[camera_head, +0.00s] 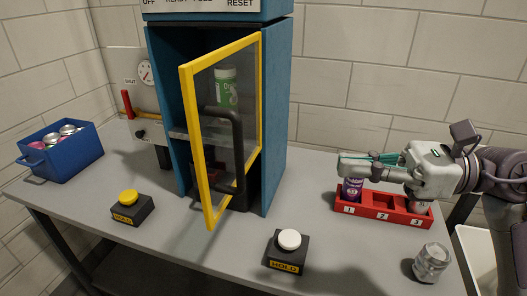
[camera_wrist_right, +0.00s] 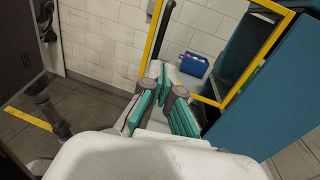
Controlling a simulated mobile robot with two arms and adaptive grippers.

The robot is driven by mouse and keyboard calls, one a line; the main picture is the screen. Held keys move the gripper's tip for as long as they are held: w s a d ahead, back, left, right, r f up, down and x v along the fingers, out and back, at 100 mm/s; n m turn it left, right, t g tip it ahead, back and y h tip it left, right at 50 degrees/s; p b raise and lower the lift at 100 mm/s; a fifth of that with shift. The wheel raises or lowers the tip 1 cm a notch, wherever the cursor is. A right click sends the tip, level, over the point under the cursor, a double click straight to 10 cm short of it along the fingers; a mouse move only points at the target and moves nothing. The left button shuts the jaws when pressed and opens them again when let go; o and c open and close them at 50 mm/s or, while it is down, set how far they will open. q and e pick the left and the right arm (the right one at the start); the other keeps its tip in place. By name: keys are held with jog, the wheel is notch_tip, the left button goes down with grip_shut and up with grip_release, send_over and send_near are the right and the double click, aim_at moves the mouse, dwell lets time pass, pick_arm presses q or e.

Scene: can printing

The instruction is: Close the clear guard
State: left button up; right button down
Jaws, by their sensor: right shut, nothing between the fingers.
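The clear guard (camera_head: 232,120) is a yellow-framed clear door on the blue machine (camera_head: 275,100). It stands swung open, its free left edge out toward me. Its black handle (camera_head: 239,150) is on the front face. In the right wrist view, the yellow frame (camera_wrist_right: 155,40) and dark handle (camera_wrist_right: 161,33) show beyond the fingers. My right gripper (camera_head: 342,165) is shut and empty, right of the guard and apart from it, above the red rack. The right wrist view shows its teal-padded fingers (camera_wrist_right: 168,84). My left gripper is not in view.
The red numbered rack (camera_head: 384,215) holds a purple can (camera_head: 352,189). A white HOLD button (camera_head: 289,239) and yellow HOLD button (camera_head: 128,198) flank the guard. A blue bin (camera_head: 62,160) sits at left.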

jog(key=w+a+p, duration=0.1)
jog(key=a+p, duration=0.4)
jog(key=a, duration=0.7)
jog(key=shift+w+a+p, duration=0.25)
jog(key=shift+a+p, duration=0.1)
